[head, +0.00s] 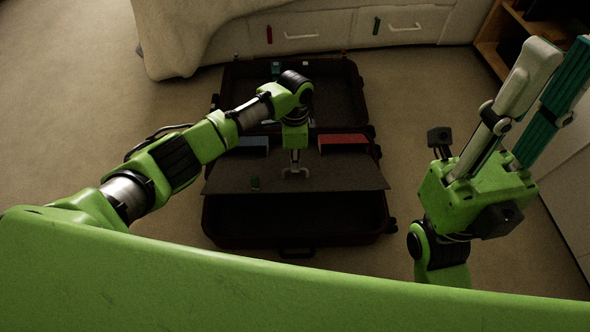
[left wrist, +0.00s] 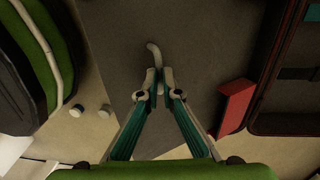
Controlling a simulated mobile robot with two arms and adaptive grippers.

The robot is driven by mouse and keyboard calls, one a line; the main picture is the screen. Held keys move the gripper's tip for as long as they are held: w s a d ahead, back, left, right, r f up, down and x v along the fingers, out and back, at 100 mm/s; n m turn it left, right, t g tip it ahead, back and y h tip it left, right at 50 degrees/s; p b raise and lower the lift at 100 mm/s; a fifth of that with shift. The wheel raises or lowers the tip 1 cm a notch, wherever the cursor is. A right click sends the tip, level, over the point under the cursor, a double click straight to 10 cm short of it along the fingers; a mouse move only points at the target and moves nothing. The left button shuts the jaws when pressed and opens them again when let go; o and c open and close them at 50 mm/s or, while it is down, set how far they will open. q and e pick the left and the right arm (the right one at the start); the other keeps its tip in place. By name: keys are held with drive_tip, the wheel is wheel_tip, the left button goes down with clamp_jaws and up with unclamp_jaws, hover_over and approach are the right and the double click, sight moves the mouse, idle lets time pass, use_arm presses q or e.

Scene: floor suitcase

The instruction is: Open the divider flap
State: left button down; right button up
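The suitcase (head: 300,243) lies open on the floor. The dark grey divider flap (head: 345,178) spans its near half, with the dark interior showing below its front edge. The flap looks raised at that edge. My left gripper (head: 295,170) is over the middle of the flap. In the left wrist view, its fingertips (left wrist: 160,75) are close together around the lower end of a pale curved pull (left wrist: 153,52) on the flap. They look shut on it, though the contact is partly hidden. My right gripper (head: 562,62) is up at the right, fingers apart and empty, away from the suitcase.
A blue box (head: 253,143) and a red box (head: 343,141) sit behind the flap; the red box also shows in the left wrist view (left wrist: 236,104). A bed and drawers stand behind, shelves at right. Carpet at left is clear.

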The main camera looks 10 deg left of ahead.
use_arm(q)
drive_tip(key=shift+w+a+r, duration=0.15)
drive_tip(key=shift+w+a, duration=0.05)
drive_tip(key=shift+w, duration=0.2)
drive_tip(key=shift+w+a+r, duration=0.1)
drive_tip(key=shift+w+a, duration=0.1)
drive_tip(key=shift+w, duration=0.2)
drive_tip(key=shift+a, duration=0.1)
drive_tip(key=c, duration=2.4)
unclamp_jaws()
drive_tip(key=shift+o, duration=0.9)
drive_tip(key=shift+w+f, duration=0.1)
drive_tip(key=shift+f, duration=0.15)
drive_tip(key=shift+d+r, duration=0.15)
drive_tip(key=shift+d, duration=0.05)
wheel_tip(320, 180, up, 12)
drive_tip(key=w, duration=0.1)
drive_tip(key=shift+a, duration=0.2)
drive_tip(key=shift+w, duration=0.1)
